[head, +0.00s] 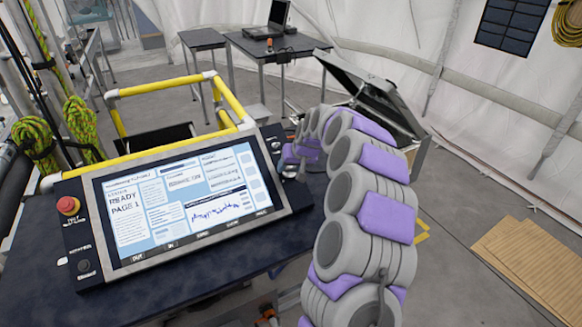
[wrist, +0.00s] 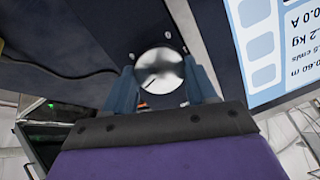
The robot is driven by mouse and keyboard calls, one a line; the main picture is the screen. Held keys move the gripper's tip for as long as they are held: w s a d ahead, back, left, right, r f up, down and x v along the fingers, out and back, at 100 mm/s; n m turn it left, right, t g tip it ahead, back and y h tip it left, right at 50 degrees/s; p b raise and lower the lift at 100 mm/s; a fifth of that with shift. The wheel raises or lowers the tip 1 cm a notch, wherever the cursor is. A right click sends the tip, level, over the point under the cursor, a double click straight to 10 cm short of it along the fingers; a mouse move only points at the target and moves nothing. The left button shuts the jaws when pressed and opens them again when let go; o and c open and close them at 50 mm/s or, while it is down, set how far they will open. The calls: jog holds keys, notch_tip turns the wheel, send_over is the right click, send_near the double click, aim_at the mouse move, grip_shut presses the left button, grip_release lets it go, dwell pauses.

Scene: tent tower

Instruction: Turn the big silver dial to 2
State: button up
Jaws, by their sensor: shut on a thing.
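The big silver dial (wrist: 159,71) is round and shiny, with a short dark mark near its lower left edge in the wrist view. It sits on the dark panel beside the screen. My gripper (wrist: 160,82) has one blue finger on each side of the dial and is shut on it. In the head view my gripper (head: 302,152) is at the right end of the console (head: 188,203), and my arm hides much of that area.
The console's lit screen (head: 180,202) reads "READY PAGE 1". A red button (head: 68,205) is at its left end. Yellow rails (head: 165,87) stand behind it. An open silver case (head: 375,90) is beyond my arm. Cardboard sheets (head: 535,262) lie on the floor at right.

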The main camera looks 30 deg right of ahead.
jog(key=n, duration=0.6)
jog(key=shift+s+a+f+h+p, duration=0.1)
jog(key=shift+a+f+h+p, duration=0.1)
jog(key=shift+h+p, duration=0.2)
jog(key=n+p, duration=0.2)
jog(key=n, duration=0.4)
jog(key=shift+a+r+h, duration=0.1)
jog(key=shift+h, duration=0.3)
jog(key=n+p, duration=0.1)
jog(key=n, duration=0.1)
jog(key=shift+s+n, duration=0.1)
jog(key=shift+n, duration=0.3)
jog(key=n+p, duration=0.3)
jog(key=shift+a+n+h, duration=0.1)
jog(key=shift+n+h, duration=0.2)
jog(key=shift+r+n+t+p, duration=0.1)
jog(key=shift+n+t+p, duration=0.2)
jog(key=shift+n+p, duration=0.9)
jog(key=shift+s+f+n+p, duration=0.1)
jog(key=shift+f+n+p, duration=0.1)
jog(key=shift+n+p, duration=0.8)
jog(key=o, duration=1.1)
jog(key=shift+c, duration=0.2)
